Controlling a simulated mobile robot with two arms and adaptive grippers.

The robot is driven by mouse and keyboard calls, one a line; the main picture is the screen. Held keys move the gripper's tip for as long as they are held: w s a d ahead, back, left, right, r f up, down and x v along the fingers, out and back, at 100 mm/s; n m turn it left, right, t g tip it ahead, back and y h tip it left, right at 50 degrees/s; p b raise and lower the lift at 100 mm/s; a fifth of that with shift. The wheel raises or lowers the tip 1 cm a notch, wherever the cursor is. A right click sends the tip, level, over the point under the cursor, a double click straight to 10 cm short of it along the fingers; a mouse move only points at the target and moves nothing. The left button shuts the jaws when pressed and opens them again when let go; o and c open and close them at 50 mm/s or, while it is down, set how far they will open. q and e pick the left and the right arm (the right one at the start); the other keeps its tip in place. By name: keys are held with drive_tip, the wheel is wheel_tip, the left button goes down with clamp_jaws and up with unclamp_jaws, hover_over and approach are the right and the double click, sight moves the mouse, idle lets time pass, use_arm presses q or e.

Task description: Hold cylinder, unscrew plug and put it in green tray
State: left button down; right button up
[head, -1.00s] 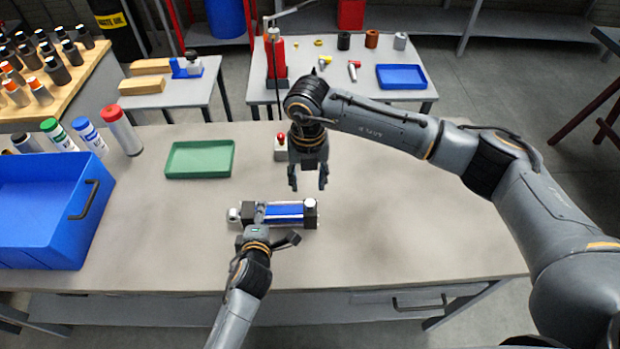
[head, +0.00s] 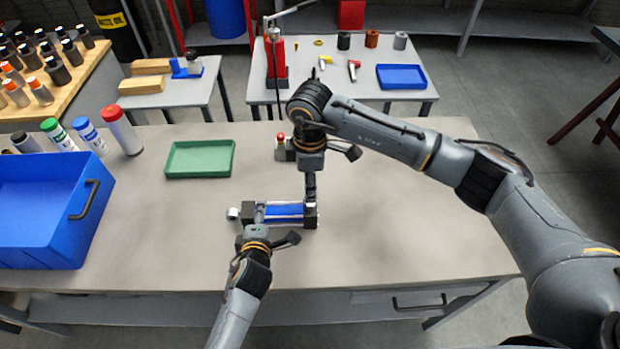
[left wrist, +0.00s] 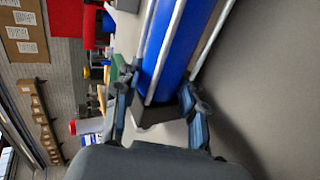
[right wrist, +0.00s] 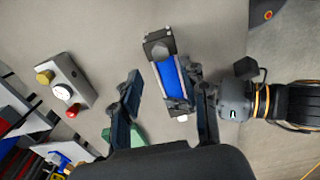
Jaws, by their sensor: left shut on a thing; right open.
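The cylinder (head: 283,209), blue with silver rods and black end blocks, lies on the table. My left gripper (head: 262,213) is shut on it near its left end; the left wrist view shows the blue body (left wrist: 175,50) between the fingers. My right gripper (head: 310,198) is open, pointing down over the right end block and hiding the plug in the head view. In the right wrist view the round grey plug (right wrist: 158,49) sits on the end block, beyond the open fingertips. The green tray (head: 200,160) lies empty behind the cylinder to the left.
A blue bin (head: 40,215) stands at the left, with several capped bottles (head: 88,135) behind it. A control box with a red button (head: 281,142) stands behind my right gripper. The table's right side is clear.

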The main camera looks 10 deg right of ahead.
sight(310, 205)
wheel_tip(310, 205, down, 7)
drive_tip(key=shift+f, duration=0.1)
idle(0.3)
drive_tip(key=shift+c, duration=0.2)
